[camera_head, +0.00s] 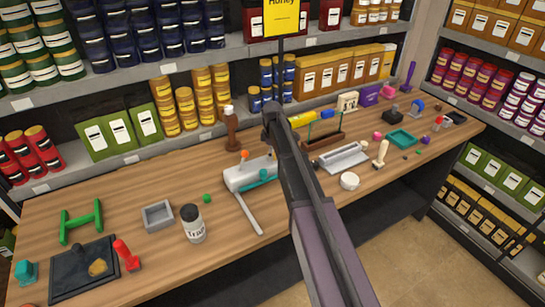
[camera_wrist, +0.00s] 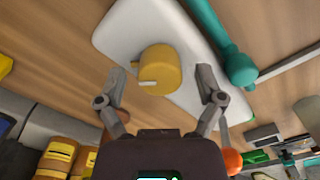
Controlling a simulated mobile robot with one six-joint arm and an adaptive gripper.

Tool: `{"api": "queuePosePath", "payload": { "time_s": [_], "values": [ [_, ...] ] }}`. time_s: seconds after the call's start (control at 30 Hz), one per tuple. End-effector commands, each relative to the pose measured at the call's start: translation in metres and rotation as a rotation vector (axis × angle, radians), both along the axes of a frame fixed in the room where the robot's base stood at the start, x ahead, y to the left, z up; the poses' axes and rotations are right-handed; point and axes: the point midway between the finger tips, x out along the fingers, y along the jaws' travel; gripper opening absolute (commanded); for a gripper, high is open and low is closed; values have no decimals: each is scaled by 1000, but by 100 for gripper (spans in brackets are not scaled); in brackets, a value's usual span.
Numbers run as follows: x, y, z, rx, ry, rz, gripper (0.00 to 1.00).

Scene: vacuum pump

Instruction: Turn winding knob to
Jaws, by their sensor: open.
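A yellow round knob (camera_wrist: 160,69) with a short white pointer mark sits on a white device body (camera_wrist: 128,30) in the wrist view. My gripper (camera_wrist: 162,74) is open, with one finger on each side of the knob; I see gaps between the fingers and the knob, and no clear contact. A teal bar (camera_wrist: 216,40) lies along the device to the right of the knob.
A white jar (camera_head: 193,224), a grey box (camera_head: 158,216) and a green ball (camera_head: 207,198) stand left of the device. A brown bottle (camera_head: 232,128) is behind it. Stocked shelves line the back.

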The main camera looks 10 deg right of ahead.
Motion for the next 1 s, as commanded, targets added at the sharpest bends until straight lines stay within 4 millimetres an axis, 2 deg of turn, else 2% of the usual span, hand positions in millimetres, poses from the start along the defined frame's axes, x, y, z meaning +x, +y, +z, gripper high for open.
{"api": "queuePosePath", "payload": {
  "time_s": [0.37,0.47,0.6,0.63,0.67,1.0],
  "values": [
    [0,0,-1,0,0,0,87],
    [0,0,-1,0,0,0,60],
    [0,0,-1,0,0,0,19],
    [0,0,-1,0,0,0,10],
    [0,0,-1,0,0,0,5],
    [0,0,-2,0,0,-22,5]
  ]
}}
